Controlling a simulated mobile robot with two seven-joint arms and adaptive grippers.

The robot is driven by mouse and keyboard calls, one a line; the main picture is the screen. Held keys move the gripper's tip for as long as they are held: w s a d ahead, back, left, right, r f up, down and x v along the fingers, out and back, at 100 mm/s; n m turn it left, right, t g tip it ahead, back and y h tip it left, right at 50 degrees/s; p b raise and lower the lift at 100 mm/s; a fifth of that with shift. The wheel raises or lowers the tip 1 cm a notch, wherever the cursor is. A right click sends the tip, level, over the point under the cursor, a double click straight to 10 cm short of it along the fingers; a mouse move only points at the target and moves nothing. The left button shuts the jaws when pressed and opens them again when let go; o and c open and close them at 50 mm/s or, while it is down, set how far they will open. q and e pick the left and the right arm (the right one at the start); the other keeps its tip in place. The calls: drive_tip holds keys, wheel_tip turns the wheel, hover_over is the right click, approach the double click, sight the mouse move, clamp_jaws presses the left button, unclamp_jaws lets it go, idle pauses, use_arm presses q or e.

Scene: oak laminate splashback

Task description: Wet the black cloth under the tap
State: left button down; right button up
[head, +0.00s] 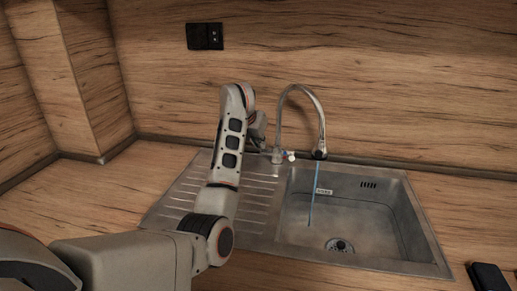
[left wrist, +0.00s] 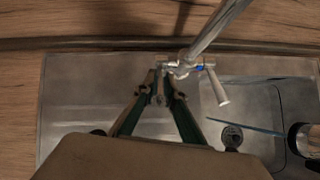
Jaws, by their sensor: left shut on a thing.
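The chrome tap (head: 318,118) stands behind the steel sink, its spout arching over the basin (head: 370,215). A thin bluish stream of water (head: 312,195) falls from the spout into the basin; it also shows in the left wrist view (left wrist: 245,125). My left gripper (head: 262,146) is at the tap's base. In the left wrist view its fingers (left wrist: 160,85) close on the tap's left handle, which they mostly hide. A dark flat item (head: 488,278) lies on the counter at the lower right, cut off by the frame; I cannot tell whether it is the black cloth. My right gripper is not in view.
The ribbed drainboard (head: 185,200) is left of the basin, partly behind my left arm. The tap's right handle (left wrist: 218,88) sticks out beside my left fingers. A drain (head: 340,245) is in the basin floor. A black socket (head: 204,36) is on the wooden wall.

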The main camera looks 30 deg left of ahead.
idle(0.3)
use_arm(q)
drive_tip(key=c, duration=2.1)
unclamp_jaws()
drive_tip(key=v, duration=1.2)
